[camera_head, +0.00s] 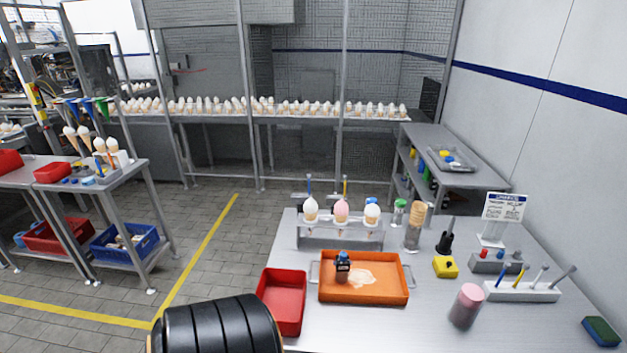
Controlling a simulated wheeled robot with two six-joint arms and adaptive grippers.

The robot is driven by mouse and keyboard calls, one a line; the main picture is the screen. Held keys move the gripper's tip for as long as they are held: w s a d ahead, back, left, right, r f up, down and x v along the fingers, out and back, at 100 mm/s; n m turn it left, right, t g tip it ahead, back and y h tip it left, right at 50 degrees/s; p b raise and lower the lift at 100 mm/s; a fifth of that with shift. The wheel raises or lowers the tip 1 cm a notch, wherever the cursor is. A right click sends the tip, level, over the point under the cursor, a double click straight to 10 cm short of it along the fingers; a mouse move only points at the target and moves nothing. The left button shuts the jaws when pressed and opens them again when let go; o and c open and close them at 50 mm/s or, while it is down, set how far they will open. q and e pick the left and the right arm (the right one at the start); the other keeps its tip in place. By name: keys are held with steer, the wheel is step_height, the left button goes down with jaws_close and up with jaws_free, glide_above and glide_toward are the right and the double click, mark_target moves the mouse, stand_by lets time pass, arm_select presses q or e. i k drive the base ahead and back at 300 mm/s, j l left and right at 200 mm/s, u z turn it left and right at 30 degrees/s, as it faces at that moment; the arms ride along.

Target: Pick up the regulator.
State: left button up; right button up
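I cannot tell for sure which object is the regulator. A small dark fitting with a blue top (342,262) stands in the orange tray (365,298), next to a pale spill (362,279); it could be the regulator. A yellow block with a dark round top (446,267) sits right of the tray, with a black upright tool (445,242) behind it. No gripper shows. A black ribbed part, which looks like my own arm, fills the bottom left.
A red bin (282,300) stands left of the tray. Behind it, a rack (340,235) holds cones. A pink-topped cylinder (467,305), a white tool holder (522,292) and a sponge (602,331) stand at right. The table's front middle is clear.

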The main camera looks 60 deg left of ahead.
mark_target(342, 268)
steer(key=u, duration=1.7)
steer(key=i+j, duration=0.1)
steer(key=j, duration=0.35)
steer(key=i+j, duration=0.1)
steer(key=j, duration=0.4)
steer(key=i+j, duration=0.1)
steer(key=j, duration=0.35)
steer(key=i+j, duration=0.1)
steer(key=j, duration=0.35)
